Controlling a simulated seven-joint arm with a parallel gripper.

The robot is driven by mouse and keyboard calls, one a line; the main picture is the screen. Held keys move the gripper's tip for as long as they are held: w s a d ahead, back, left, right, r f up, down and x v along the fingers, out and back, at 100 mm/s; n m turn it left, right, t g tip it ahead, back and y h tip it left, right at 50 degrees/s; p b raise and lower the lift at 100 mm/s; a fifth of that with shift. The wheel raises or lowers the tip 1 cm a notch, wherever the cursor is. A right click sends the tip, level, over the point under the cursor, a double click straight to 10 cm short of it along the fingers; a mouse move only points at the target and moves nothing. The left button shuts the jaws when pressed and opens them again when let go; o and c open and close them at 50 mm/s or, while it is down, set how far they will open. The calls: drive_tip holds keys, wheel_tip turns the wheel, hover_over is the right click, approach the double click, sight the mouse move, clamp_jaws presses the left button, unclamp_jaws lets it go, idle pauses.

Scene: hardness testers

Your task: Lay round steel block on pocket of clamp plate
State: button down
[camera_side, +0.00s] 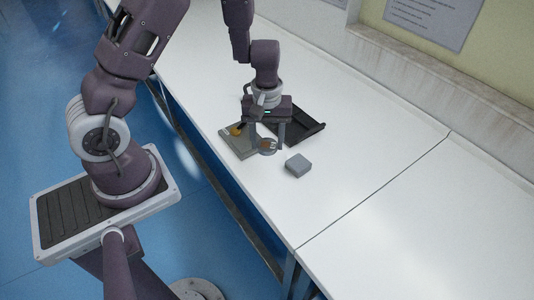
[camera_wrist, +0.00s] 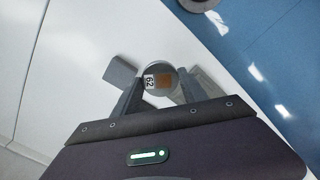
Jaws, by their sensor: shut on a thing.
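The round steel block (camera_side: 267,148) is a short grey disc. The clamp plate (camera_side: 239,148) is a flat grey plate with an orange knob, just left of the held block in the side view. A part of it (camera_wrist: 207,88) shows beyond a finger in the wrist view. Its pocket is not clearly visible.
A grey square block (camera_side: 298,165) lies right of my gripper, and shows in the wrist view (camera_wrist: 119,73). A dark open tray (camera_side: 312,132) lies behind my gripper. The white table (camera_side: 365,165) is clear to the right; its front edge is close to the plate.

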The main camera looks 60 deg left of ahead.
drive_tip(key=r+m, duration=0.1)
drive_tip(key=d+r+m, duration=0.1)
drive_tip(key=r, duration=0.1)
drive_tip(key=w+r+m, duration=0.1)
drive_tip(key=shift+d+r+m, duration=0.15)
drive_tip(key=shift+r+m, duration=0.1)
drive_tip(key=shift+m, duration=0.05)
wheel_tip(320, 180, up, 4)
drive_tip(key=m, duration=0.6)
drive_tip(key=n, duration=1.8)
hover_over(246, 141)
wheel_tip(246, 141, down, 5)
drive_tip(key=shift+n, duration=0.3)
wheel_tip(246, 141, down, 10)
drive_tip(key=shift+r, duration=0.25)
drive_tip(key=shift+f, duration=0.1)
drive_tip(key=shift+f, duration=0.2)
